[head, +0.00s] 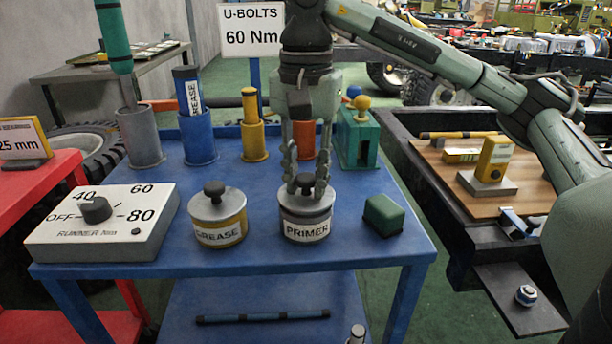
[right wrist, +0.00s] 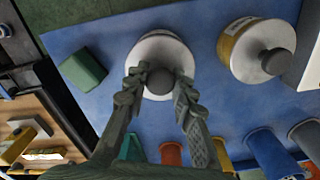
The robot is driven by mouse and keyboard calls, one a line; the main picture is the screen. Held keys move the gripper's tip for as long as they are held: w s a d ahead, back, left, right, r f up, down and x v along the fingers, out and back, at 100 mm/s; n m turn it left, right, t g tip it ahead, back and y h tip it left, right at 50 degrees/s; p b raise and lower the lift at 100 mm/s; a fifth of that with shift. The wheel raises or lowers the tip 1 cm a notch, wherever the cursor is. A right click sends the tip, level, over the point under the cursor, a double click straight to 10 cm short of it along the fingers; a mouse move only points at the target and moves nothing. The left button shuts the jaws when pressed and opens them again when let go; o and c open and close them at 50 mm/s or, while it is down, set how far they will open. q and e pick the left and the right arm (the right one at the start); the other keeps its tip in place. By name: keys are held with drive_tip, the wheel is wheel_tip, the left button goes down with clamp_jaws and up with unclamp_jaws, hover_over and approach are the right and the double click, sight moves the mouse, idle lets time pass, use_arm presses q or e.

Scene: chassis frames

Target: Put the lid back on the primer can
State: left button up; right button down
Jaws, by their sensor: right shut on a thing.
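The primer can (head: 306,230), with a white PRIMER label, stands upright near the front of the blue table. Its grey lid (head: 306,205) is at the can's top and looks level; I cannot tell whether it is fully seated. My right gripper (head: 305,184) points down from above, shut on the lid's dark knob. In the right wrist view the knob (right wrist: 160,82) sits between the two fingers of the gripper (right wrist: 158,92), with the pale lid (right wrist: 165,52) around it. My left gripper is not in view.
A grease can (head: 218,230) with a knobbed lid stands left of the primer can. A green block (head: 384,215) lies close on its right. A dial box (head: 105,225) is at the front left. Several cups and tools stand along the back of the blue table (head: 270,272).

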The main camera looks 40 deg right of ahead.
drive_tip(key=c, duration=1.2)
unclamp_jaws()
drive_tip(key=shift+o, duration=0.5)
drive_tip(key=o, duration=0.4)
drive_tip(key=shift+r, duration=0.1)
drive_tip(key=shift+r+p, duration=1.8)
drive_tip(key=shift+r, duration=0.7)
drive_tip(key=shift+r+p, duration=0.95)
drive_tip(key=shift+p, duration=0.05)
